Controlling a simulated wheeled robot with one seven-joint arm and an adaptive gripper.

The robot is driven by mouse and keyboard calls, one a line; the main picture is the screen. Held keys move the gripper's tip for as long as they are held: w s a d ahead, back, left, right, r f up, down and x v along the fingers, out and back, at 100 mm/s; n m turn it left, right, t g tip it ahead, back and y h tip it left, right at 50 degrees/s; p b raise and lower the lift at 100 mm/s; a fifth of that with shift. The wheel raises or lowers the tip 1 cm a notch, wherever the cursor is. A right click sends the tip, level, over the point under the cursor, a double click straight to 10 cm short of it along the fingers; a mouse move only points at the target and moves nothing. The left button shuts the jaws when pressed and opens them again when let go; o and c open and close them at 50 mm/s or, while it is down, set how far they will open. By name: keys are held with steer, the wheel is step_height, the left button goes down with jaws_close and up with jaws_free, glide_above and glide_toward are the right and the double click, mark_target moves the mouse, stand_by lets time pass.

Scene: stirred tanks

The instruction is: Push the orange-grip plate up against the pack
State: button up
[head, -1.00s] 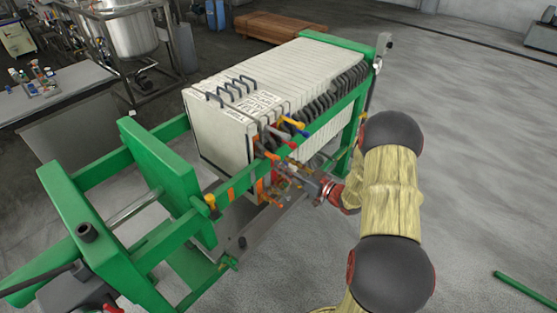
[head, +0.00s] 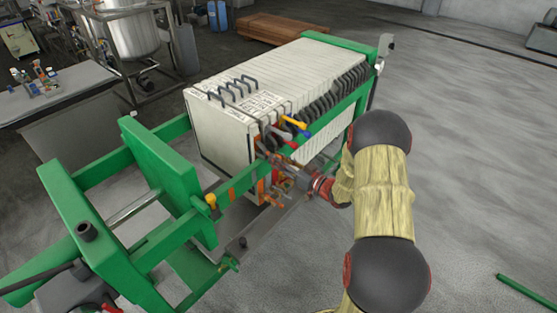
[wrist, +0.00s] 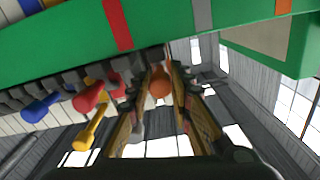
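The pack (head: 275,85) is a long row of pale plates in a green frame, with dark and coloured side grips. The orange grip (wrist: 159,82) shows in the wrist view between my fingertips. My gripper (wrist: 161,75) has narrowly spaced fingers, one on each side of this grip, and appears closed on it. In the head view my gripper (head: 283,170) reaches the near side of the press at the pack's front end. The plate behind the orange grip is mostly hidden there, so any gap to the pack cannot be told.
A green rail (wrist: 100,40) runs close above my fingers. Red (wrist: 88,98), yellow (wrist: 92,132) and blue (wrist: 40,108) grips sit to the left in the wrist view. A green crosshead (head: 163,180) stands apart from the pack, with open space between.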

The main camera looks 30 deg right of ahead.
jaws_close()
steer(key=shift+d, duration=0.15)
stand_by(0.4)
steer(key=shift+w+d, duration=0.25)
steer(key=shift+d, duration=0.35)
steer(key=o, duration=0.5)
jaws_free()
steer(key=shift+w+d, duration=0.1)
steer(key=shift+d, duration=0.05)
steer(key=shift+o, duration=0.2)
